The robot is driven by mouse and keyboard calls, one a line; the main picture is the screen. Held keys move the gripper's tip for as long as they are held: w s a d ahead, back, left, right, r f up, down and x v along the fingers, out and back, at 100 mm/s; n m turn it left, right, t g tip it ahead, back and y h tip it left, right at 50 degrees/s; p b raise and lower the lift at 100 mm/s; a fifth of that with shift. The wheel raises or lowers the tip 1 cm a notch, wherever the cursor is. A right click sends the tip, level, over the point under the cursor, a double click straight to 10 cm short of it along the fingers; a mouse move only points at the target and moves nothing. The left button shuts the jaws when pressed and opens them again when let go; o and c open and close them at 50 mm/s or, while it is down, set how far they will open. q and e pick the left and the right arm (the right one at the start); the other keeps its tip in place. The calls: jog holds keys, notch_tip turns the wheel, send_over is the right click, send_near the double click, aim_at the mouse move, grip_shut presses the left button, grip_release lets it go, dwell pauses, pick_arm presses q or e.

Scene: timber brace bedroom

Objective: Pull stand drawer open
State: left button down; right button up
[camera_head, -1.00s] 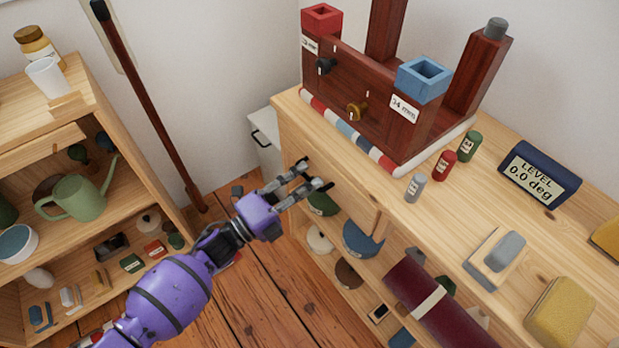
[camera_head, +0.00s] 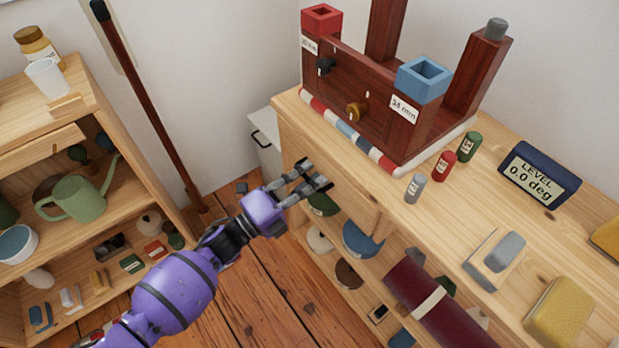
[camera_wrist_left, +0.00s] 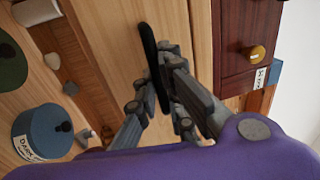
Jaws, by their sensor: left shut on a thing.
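The stand's drawer (camera_head: 348,198) is a pale wooden front below the stand's top board, and it looks closed. In the left wrist view its face (camera_wrist_left: 108,35) fills the middle, with a slim black bar handle (camera_wrist_left: 150,50) on it. My left gripper (camera_head: 320,176), on a purple arm, is at the drawer front. In the left wrist view its grey fingers (camera_wrist_left: 158,88) are closed around the handle and hide part of it. In the head view the fingers hide the handle. My right gripper is out of view.
A dark red wooden brace (camera_head: 360,110) stands on the stand's top (camera_head: 440,235), near small bottles and a level display (camera_head: 540,175). Lidded pots and a maroon roll (camera_head: 430,300) fill the shelves below.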

pick_arm(q)
jog(key=r+v, duration=0.2)
jog(key=v, duration=1)
jog(key=r+p+v, duration=0.1)
jog(key=r+v, duration=0.1)
jog(key=v, duration=1.1)
jog(key=shift+s+a, duration=0.4)
jog(key=shift+a, duration=0.15)
jog(key=shift+r, duration=0.1)
jog(key=c, duration=2.1)
grip_release()
jog(key=v, duration=1.2)
jog(key=shift+r, duration=0.1)
